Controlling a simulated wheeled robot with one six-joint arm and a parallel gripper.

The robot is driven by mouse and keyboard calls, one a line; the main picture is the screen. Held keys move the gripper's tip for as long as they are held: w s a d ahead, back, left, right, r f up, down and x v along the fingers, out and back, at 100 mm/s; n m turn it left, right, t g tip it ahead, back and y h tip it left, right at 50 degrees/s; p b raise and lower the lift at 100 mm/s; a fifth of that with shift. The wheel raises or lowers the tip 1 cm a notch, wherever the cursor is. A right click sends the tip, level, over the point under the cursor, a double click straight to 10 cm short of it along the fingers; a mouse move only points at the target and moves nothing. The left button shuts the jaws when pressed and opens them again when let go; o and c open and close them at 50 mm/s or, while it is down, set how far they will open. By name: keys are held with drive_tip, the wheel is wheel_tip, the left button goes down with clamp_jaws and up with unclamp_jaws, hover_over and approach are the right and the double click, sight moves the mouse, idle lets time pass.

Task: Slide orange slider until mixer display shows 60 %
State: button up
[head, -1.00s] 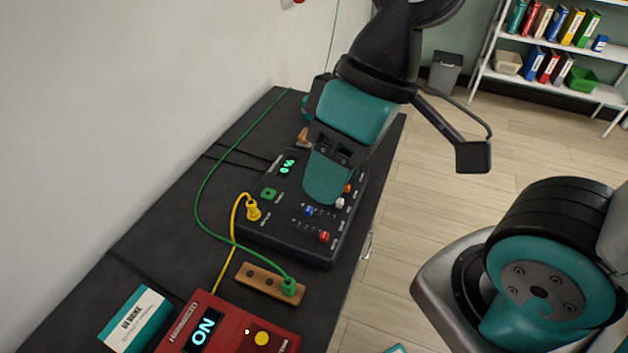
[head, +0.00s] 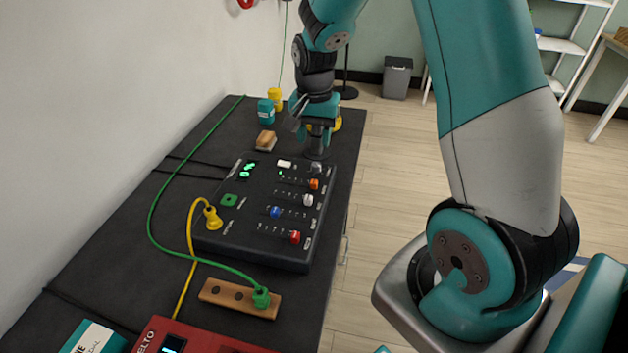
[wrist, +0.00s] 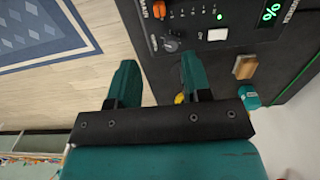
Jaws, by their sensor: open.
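The mixer (head: 262,250) is a dark box on the bench with several coloured sliders. The orange slider (head: 314,184) is at the right end of its track, in the far row; it also shows at the top of the wrist view (wrist: 159,9). The green display (head: 248,169) is at the mixer's far left, its digits too small to read; in the wrist view only a % sign of it (wrist: 271,13) shows clearly. My gripper (wrist: 157,72) is open and empty, above the bench's far right edge, beyond the mixer and apart from the orange slider.
A dark knob (head: 316,168) and a white switch (head: 284,164) lie beyond the orange slider. White (head: 308,200), blue (head: 275,212) and red (head: 295,237) sliders sit nearer. A wood-backed block (head: 266,140) and small jars (head: 266,110) stand behind the mixer. Green and yellow cables run along its left.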

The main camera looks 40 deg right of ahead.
sight(313, 180)
wheel_tip(313, 180, down, 13)
idle(0.3)
clamp_jaws()
drive_tip(key=shift+a, duration=0.15)
